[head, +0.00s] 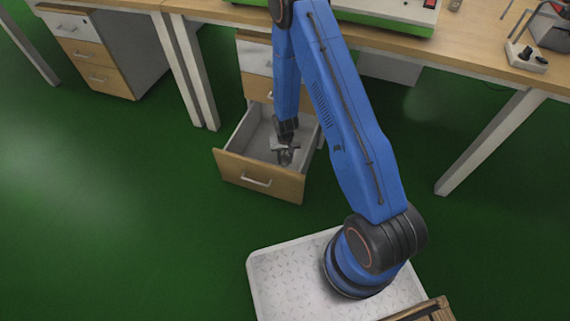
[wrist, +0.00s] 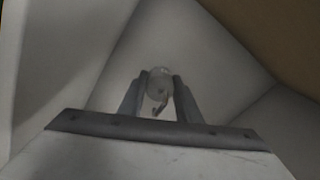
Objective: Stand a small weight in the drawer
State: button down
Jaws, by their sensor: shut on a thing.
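The open drawer (head: 258,180) is the bottom one of a small cabinet under the bench, with a wooden front and grey inner walls. My gripper (head: 285,157) reaches down into it from above. In the wrist view my gripper (wrist: 159,92) is shut on a small pale round weight (wrist: 160,78) with a hook-like piece. The drawer's grey inside (wrist: 235,62) surrounds it in that view. I cannot tell whether the weight touches the drawer floor. In the head view the weight is too small and hidden to make out clearly.
Another drawer cabinet (head: 95,55) stands at the left. The green floor (head: 120,200) around the open drawer is clear.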

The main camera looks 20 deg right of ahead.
jog(key=shift+f, duration=1.95)
jog(key=shift+f, duration=0.15)
jog(key=c, duration=1.3)
grip_release()
notch_tip(320, 180, up, 13)
jog(key=shift+f, duration=0.2)
notch_tip(320, 180, up, 18)
jog(key=t, duration=0.1)
send_over(285, 163)
jog(key=w+d, duration=0.1)
jog(key=d, duration=0.1)
jog(key=s+d+r+t, duration=0.1)
jog(key=s+r, duration=0.3)
jog(key=r, duration=0.4)
jog(key=s+d+r, duration=0.1)
jog(key=s+r, duration=0.2)
jog(key=r, duration=0.6)
jog(key=s+d+r+t, duration=0.1)
jog(key=s+r, duration=0.4)
jog(key=s, duration=0.3)
jog(key=s+d+r+n+t, duration=0.1)
jog(key=s+r, duration=0.4)
jog(key=s, duration=0.4)
jog(key=s+d+r, duration=0.1)
jog(key=s+r, duration=0.4)
jog(key=s, duration=0.3)
jog(key=shift+s+d+r+n+t, duration=0.25)
jog(key=shift+s+r+n+t, duration=0.1)
jog(key=shift+r+n+t, duration=0.05)
